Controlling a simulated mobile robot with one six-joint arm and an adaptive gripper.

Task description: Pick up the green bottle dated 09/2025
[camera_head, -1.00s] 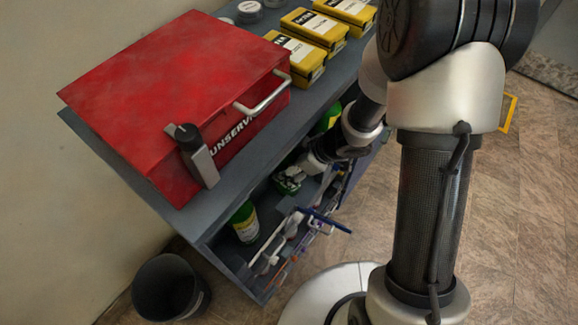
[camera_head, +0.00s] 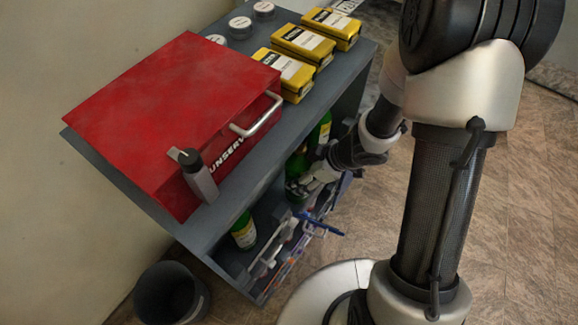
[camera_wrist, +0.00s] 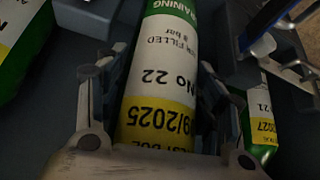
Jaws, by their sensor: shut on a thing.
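The green bottle (camera_wrist: 165,75) lies between the fingers of my gripper (camera_wrist: 160,150) in the wrist view. Its white and yellow label reads "No 22" and "9/2025", with the first digit cut off. My gripper is shut on this bottle. In the head view my gripper (camera_head: 312,180) is at the open front of the shelf under the worktop, and the bottle there is mostly hidden.
A green bottle (camera_head: 244,230) stands at the shelf's near end, and another (camera_head: 322,132) is beyond my gripper. A rack with blue and white tools (camera_head: 305,232) hangs at the shelf front. A red case (camera_head: 170,110) and yellow boxes (camera_head: 285,72) sit on top.

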